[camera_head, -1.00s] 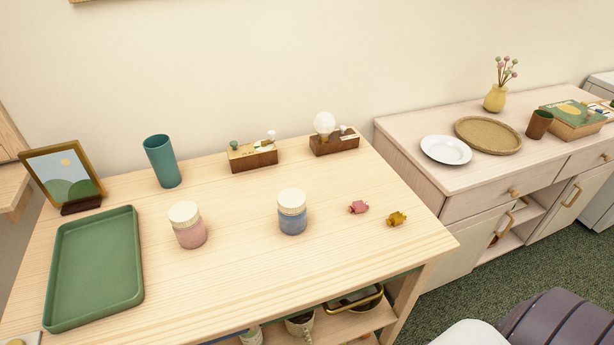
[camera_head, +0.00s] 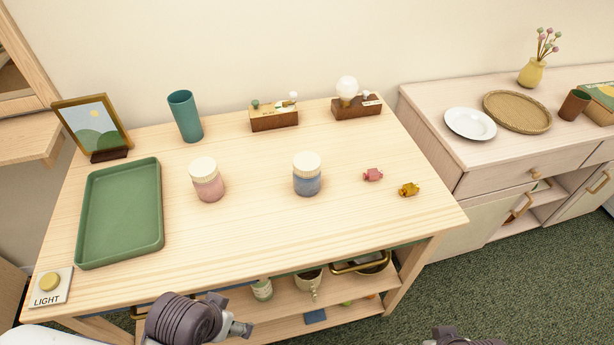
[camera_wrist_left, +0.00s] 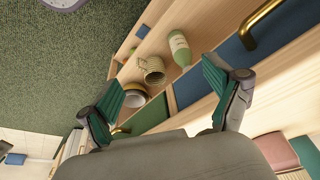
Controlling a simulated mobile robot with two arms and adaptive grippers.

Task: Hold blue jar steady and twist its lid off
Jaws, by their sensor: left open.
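The blue jar (camera_head: 307,185) stands upright on the wooden table, right of its middle. Its cream lid (camera_head: 307,160) sits on top. A similar pink jar (camera_head: 208,187) with a cream lid stands to its left. My left arm is at the bottom of the head view, in front of the table's front edge and well short of the blue jar. In the left wrist view my left gripper (camera_wrist_left: 165,76) is open and empty, its two green-padded fingers apart. The jar does not show there. My right gripper is not visible; only a dark part of my right arm shows at the bottom edge.
On the table are a green tray (camera_head: 84,215), teal cup (camera_head: 187,118), picture frame (camera_head: 92,125), two wooden blocks, pink (camera_head: 373,175) and yellow (camera_head: 409,189) candies, and a light button (camera_head: 50,284). A shelf below holds a bottle (camera_wrist_left: 180,48) and mug (camera_wrist_left: 152,70). Tabletop before the jars is clear.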

